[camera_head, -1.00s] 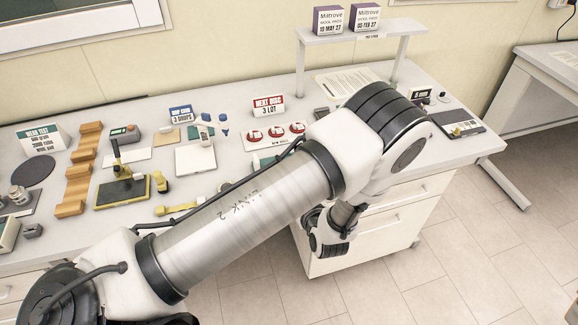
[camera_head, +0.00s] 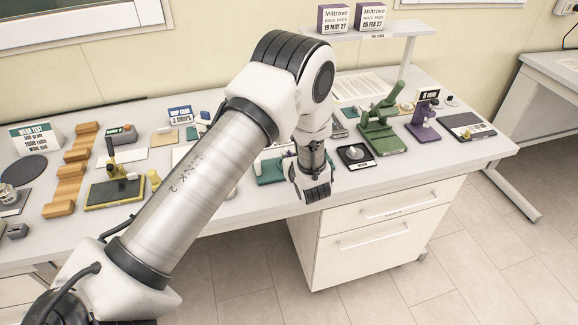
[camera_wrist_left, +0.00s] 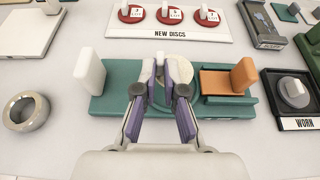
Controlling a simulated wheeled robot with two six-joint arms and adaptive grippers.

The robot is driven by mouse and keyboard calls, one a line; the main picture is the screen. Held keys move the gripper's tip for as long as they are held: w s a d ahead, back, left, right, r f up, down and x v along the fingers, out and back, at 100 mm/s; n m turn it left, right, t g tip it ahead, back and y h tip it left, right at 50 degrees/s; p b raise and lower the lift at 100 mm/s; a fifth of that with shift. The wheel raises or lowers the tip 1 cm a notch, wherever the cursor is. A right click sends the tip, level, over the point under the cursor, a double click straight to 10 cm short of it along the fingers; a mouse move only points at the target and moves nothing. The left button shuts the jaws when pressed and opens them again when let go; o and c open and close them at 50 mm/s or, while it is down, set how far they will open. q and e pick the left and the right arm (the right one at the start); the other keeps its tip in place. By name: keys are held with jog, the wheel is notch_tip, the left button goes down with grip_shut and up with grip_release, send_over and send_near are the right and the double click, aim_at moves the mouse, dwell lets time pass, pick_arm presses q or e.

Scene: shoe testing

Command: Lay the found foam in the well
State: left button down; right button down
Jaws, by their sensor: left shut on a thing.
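My left gripper (camera_head: 314,194) hangs over the front part of the bench in the head view. In the left wrist view its purple fingers (camera_wrist_left: 161,85) are close together over a teal fixture (camera_wrist_left: 120,98), shut on a small pale piece (camera_wrist_left: 160,63) that looks like the foam, mostly hidden by the fingers. A pale round area (camera_wrist_left: 181,70) shows behind the right finger; I cannot tell whether it is the well. The fixture carries a white upright pad (camera_wrist_left: 89,72) at left and an orange block (camera_wrist_left: 214,82) at right. My right gripper is out of view.
A white holder of red discs (camera_wrist_left: 170,28) lies behind the fixture. A grey ring (camera_wrist_left: 26,112) is at left, and a black worn-disc tray (camera_wrist_left: 292,95) is close at right. A green press (camera_head: 383,125) and purple stand (camera_head: 424,120) stand further right on the bench.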

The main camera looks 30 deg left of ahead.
pick_arm(q)
notch_tip(320, 180, down, 4)
jog(key=shift+r+b, duration=0.2)
jog(key=shift+b, duration=0.5)
jog(key=shift+w, duration=0.15)
jog(key=shift+f, duration=0.15)
jog(key=c, duration=1.3)
grip_release()
jog(key=shift+c, duration=0.2)
jog(key=shift+o, duration=0.4)
